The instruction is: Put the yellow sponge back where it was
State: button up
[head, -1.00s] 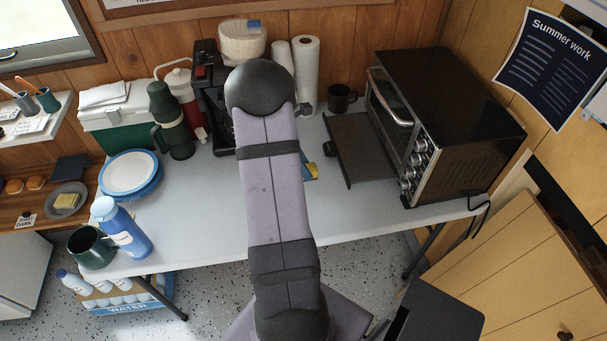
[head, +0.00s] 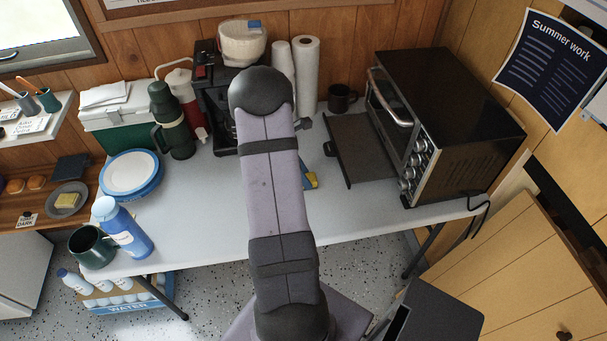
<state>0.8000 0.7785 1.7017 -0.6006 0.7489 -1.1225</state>
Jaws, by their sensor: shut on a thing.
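I cannot make out the yellow sponge for certain. A small grey part, probably of my wrist, shows just right of the arm's top, in front of the paper rolls. My gripper's fingers and anything between them are hidden.
A toaster oven (head: 450,120) with its door (head: 362,150) down stands right. A coffee maker (head: 205,85), dark flask (head: 170,120), blue-rimmed plates (head: 130,175), blue bottle (head: 125,230) and green mug (head: 92,246) stand left. The table's front middle (head: 205,230) is clear.

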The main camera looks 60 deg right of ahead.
jog(key=o, duration=1)
jog(key=b+v, duration=0.1)
jog(key=v, duration=1.1)
jog(key=shift+r, duration=0.1)
jog(key=w+a+m+t+y, duration=0.15)
jog(key=a+m, duration=0.25)
jog(key=a, duration=1.7)
jog(key=s+a+f+m+t+y, duration=0.1)
jog(key=s+a+m, duration=0.1)
jog(key=a, duration=0.5)
jog(key=s+a+f+m, duration=0.1)
jog(key=s+a+m, duration=0.2)
jog(key=s+a, duration=0.2)
jog(key=a, duration=0.2)
jog(key=shift+a+t+y, duration=0.3)
jog(key=shift+t+y, duration=0.05)
